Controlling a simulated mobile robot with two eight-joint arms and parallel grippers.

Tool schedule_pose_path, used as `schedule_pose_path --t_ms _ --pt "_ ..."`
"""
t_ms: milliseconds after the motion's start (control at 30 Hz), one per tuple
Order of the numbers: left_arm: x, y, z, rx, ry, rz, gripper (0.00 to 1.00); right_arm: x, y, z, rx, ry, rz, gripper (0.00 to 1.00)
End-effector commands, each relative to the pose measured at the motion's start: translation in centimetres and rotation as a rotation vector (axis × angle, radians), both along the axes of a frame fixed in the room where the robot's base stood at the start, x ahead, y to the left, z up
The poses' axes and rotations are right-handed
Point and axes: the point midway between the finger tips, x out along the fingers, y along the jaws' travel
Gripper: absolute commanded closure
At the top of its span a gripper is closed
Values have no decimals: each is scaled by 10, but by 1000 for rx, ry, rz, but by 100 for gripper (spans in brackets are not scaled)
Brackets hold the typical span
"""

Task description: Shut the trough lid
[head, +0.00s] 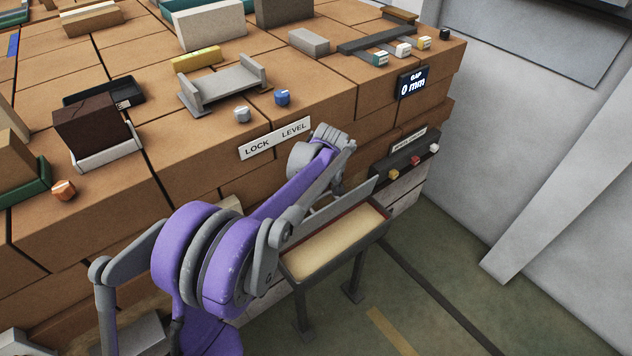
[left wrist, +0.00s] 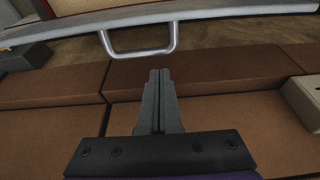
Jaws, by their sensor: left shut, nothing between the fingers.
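The grey trough (head: 318,267) stands on legs before the brick block, with cream-coloured contents and a reddish inner edge. Its grey lid (head: 355,198) is raised along the brick side, tilted up, and the trough is open. In the left wrist view, the lid edge (left wrist: 205,14) crosses the top and carries a metal loop handle (left wrist: 142,53). My left gripper (left wrist: 160,72) is shut and empty, its fingertips close to the handle, pointing toward it; contact cannot be told. In the head view my purple left arm reaches behind the lid and its fingertips are hidden. My right gripper is not in view.
The brick block (head: 330,97) runs beside the trough, with a LOCK LEVEL label (head: 275,139) on its edge. A dark panel with coloured knobs (head: 405,165) is right of the lid. Open floor (head: 450,270) lies to the right of the trough.

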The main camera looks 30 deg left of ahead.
Motion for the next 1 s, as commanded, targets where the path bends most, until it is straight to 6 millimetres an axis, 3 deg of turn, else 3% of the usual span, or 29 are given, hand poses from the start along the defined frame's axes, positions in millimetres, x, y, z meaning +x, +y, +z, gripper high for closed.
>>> schedule_pose_path --t_ms 100,300,1000 --pt "2 5 -19 0 0 1 100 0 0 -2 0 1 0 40" --pt "4 10 -34 0 0 0 100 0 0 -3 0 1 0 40" --pt "2 4 -33 49 -20 -2 100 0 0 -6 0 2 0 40"
